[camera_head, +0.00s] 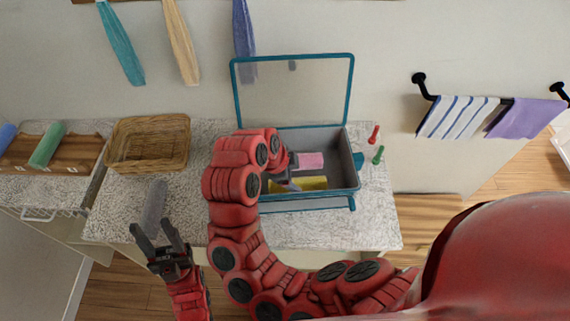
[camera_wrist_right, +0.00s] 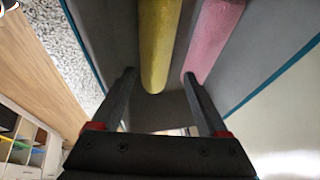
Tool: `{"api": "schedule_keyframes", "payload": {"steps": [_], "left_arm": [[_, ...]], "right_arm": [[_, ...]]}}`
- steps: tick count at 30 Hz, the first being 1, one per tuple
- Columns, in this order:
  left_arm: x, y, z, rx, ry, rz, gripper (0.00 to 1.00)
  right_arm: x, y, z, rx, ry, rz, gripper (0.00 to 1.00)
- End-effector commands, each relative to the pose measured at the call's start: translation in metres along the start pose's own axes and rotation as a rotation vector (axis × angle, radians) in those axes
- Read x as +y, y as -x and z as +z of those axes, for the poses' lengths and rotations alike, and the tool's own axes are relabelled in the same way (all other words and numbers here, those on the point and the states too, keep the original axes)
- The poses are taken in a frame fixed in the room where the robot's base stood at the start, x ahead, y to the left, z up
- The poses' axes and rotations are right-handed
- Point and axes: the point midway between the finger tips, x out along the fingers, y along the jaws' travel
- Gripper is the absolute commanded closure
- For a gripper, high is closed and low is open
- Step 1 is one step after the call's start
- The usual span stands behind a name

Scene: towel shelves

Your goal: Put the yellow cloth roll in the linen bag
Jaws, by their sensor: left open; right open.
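The yellow cloth roll (camera_head: 312,183) lies in a grey, teal-edged fabric box, which looks like the linen bag (camera_head: 338,138); its lid stands open at the back. A pink roll (camera_head: 311,160) lies beside the yellow one. My right gripper (camera_head: 288,182) is inside the bag's left part, partly hidden by my arm. In the right wrist view its open fingers (camera_wrist_right: 158,76) are on either side of the yellow roll's near end (camera_wrist_right: 157,45), and nothing is gripped. The pink roll (camera_wrist_right: 214,42) is next to the right finger. My left gripper (camera_head: 151,226) is open and empty at the counter's front edge.
A grey roll (camera_head: 154,206) lies on the counter near my left gripper. A wicker basket (camera_head: 150,122) and a wooden tray (camera_head: 85,152) with green and blue rolls stand left. Red (camera_head: 374,134) and green (camera_head: 378,155) small objects stand right of the bag. Towels hang on the wall.

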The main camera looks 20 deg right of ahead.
Motion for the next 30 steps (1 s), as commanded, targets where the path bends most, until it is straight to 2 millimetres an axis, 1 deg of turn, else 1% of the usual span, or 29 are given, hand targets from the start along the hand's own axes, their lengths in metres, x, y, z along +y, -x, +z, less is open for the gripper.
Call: {"api": "schedule_keyframes", "payload": {"steps": [1,3,6,9,12,15,18,30], "left_arm": [[0.000,-0.002,0.000,0.000,0.000,0.000,0.50],[0.000,-0.003,-0.001,0.000,0.000,0.000,0.50],[0.000,-0.005,-0.001,0.000,0.000,0.000,0.50],[0.000,-0.007,-0.001,0.000,0.000,0.000,0.50],[-0.001,-0.011,-0.002,0.000,0.000,0.000,0.50],[-0.001,-0.012,-0.002,0.000,0.000,0.000,0.50],[-0.001,-0.013,-0.002,0.000,0.000,0.000,0.50],[-0.001,-0.012,-0.002,0.000,0.000,0.000,0.50]], "right_arm": [[-0.002,0.015,0.001,-0.006,0.001,-0.005,0.23],[-0.002,0.033,0.001,-0.006,-0.001,-0.004,0.23],[-0.001,0.054,0.001,-0.005,0.001,-0.002,0.23],[-0.002,0.073,0.000,-0.003,0.003,-0.005,0.23],[-0.001,0.086,0.000,-0.001,0.002,-0.001,0.23],[0.000,0.093,0.000,-0.001,0.001,0.000,0.23],[0.000,0.096,0.000,0.000,0.000,0.000,0.23],[0.000,0.096,0.000,0.000,0.000,-0.001,0.23]]}}
